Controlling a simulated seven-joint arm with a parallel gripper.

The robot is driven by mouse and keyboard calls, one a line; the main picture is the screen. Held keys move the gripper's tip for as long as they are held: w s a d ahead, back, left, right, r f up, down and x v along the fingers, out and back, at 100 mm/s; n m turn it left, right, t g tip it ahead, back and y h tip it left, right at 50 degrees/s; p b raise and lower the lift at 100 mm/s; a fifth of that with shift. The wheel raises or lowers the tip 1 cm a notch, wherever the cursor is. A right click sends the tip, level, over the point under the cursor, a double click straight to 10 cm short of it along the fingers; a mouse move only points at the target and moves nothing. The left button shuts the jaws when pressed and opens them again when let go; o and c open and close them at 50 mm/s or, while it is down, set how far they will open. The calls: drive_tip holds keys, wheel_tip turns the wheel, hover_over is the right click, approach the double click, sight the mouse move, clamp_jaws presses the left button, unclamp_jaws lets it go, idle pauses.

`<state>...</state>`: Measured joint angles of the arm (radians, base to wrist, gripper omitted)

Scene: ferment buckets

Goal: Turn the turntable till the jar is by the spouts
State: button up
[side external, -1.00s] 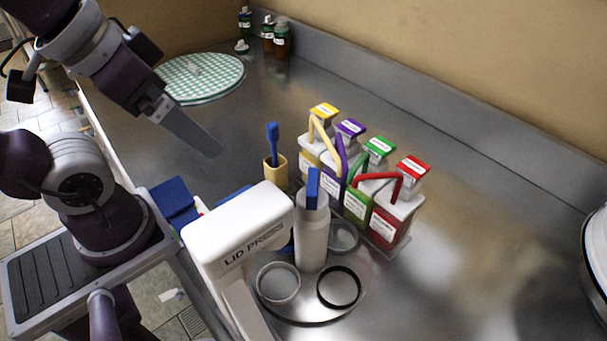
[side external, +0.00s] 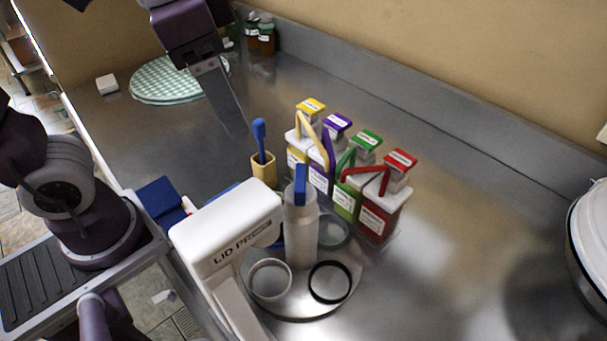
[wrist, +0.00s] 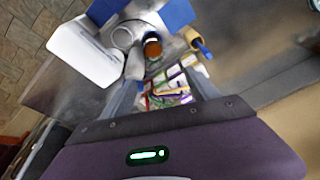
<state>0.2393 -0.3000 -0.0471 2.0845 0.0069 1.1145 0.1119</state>
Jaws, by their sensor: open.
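The turntable (side external: 296,308) is a round metal plate beside the white lid press (side external: 225,225). It carries a white ring (side external: 270,262), a black ring (side external: 349,284) and a tall white bottle with a blue top (side external: 301,235). In the wrist view, what looks like the jar (wrist: 152,48), orange-brown inside, stands near a pale ring (wrist: 122,38); in the side view I cannot make it out. The spouts are coloured tubes on several buckets, such as the red one (side external: 362,175). My gripper (side external: 238,120) is open and empty, above the counter left of the buckets.
A yellow holder with a blue brush (side external: 263,168) stands between my gripper and the turntable. Blue items (side external: 160,200) lie left of the press. A green checked mat (side external: 165,88) and small bottles are at the back.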

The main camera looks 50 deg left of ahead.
sight(305, 177)
drive_tip(key=w+d+m+g, duration=0.1)
drive_tip(key=d, duration=0.2)
drive_tip(key=w+d+f+m, duration=0.1)
drive_tip(key=d, duration=0.2)
drive_tip(key=w+d+m+g, duration=0.1)
drive_tip(key=d+m, duration=0.1)
drive_tip(key=d, duration=0.1)
drive_tip(key=shift+w+d+f+g+y, duration=0.1)
drive_tip(key=shift+w+f+g+y, duration=0.05)
drive_tip(key=shift+w+g+y, duration=0.2)
drive_tip(key=f, duration=0.7)
drive_tip(key=shift+d+f, duration=0.1)
drive_tip(key=shift+d, duration=0.1)
drive_tip(key=shift+w, duration=0.1)
drive_tip(key=shift+c, duration=0.2)
clamp_jaws()
